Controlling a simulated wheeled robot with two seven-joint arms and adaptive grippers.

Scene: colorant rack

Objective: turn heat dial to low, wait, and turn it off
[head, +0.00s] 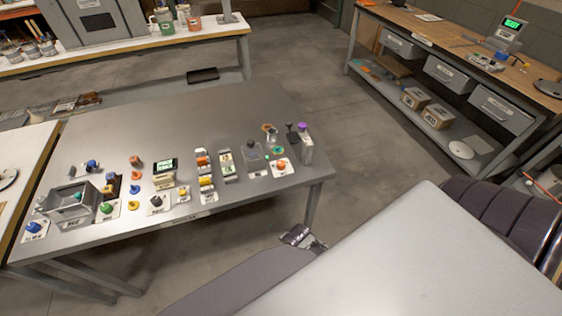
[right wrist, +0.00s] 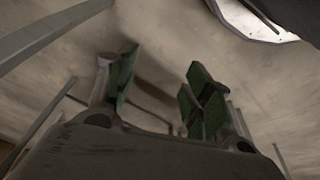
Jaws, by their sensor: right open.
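Several coloured knobs on white label plates stand on the grey table (head: 225,112): a blue knob (head: 34,227), a green knob (head: 106,208), a black knob (head: 156,201) and an orange knob (head: 282,164). Their labels are too small to read, so I cannot tell which is the heat dial or how it is set. A metal box (head: 72,212) stands beside the blue and green knobs. My right gripper (right wrist: 160,90) is open and empty, with green pads.
Small bottles, a display unit (head: 164,172) and a purple-capped container (head: 303,140) also stand on the table. A wooden-topped bench (head: 440,45) with drawers is at the back right, a shelf bench (head: 150,42) at the back left. Open floor (head: 310,60) lies between.

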